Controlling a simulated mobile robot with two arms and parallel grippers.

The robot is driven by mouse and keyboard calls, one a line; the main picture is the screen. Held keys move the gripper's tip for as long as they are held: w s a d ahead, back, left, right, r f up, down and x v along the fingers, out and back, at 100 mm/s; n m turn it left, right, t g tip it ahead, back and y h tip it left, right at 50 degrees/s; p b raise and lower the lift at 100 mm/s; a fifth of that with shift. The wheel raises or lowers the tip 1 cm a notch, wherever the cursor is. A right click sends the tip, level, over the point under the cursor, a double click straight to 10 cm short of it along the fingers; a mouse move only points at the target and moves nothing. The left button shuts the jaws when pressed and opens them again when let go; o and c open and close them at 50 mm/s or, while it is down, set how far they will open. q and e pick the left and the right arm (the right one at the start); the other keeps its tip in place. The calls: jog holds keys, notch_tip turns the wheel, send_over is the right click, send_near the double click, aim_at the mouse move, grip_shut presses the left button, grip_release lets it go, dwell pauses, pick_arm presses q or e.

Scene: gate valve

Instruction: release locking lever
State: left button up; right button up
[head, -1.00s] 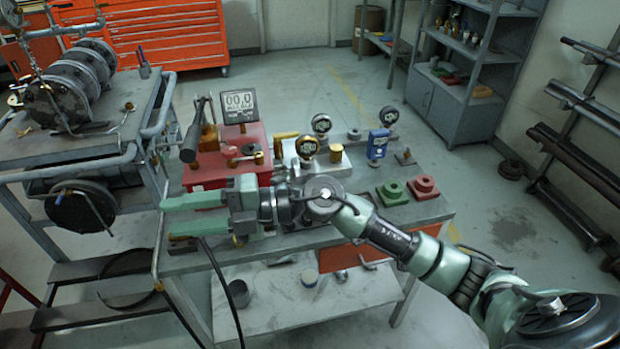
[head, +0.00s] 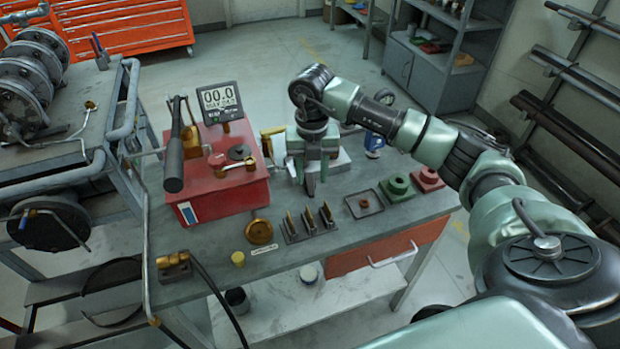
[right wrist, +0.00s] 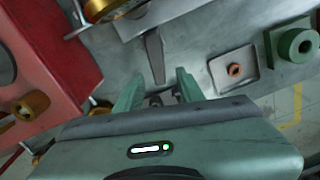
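My right gripper (head: 311,172) points down over the workbench, in front of a pale metal block. In the right wrist view its two green fingers (right wrist: 157,88) are apart. A grey tapered lever (right wrist: 154,57) shows just past and between the fingertips, reaching from the metal block (right wrist: 172,12). It looks like the locking lever. I see no grip on it; its near end lies close to the fingers. In the head view the gripper hides most of the block and lever. My left gripper is not in view.
A red pump box (head: 218,185) with a black-handled lever and a display (head: 221,100) stands left of the gripper. Green (head: 398,188) and red (head: 427,178) blocks and a small tray (head: 365,203) lie to the right. Upright pins (head: 309,222) stand in front.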

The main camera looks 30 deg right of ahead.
aim_at(313, 186)
jog(key=shift+w+f, duration=0.2)
jog(key=shift+f, duration=1.4)
jog(key=c, duration=0.7)
grip_shut()
jog(key=shift+d+n+b, duration=0.25)
jog(key=shift+n+b, duration=0.1)
jog(key=shift+n, duration=0.35)
jog(key=shift+s+d+n, duration=0.15)
jog(key=shift+d+n, duration=0.1)
jog(key=shift+n, duration=0.65)
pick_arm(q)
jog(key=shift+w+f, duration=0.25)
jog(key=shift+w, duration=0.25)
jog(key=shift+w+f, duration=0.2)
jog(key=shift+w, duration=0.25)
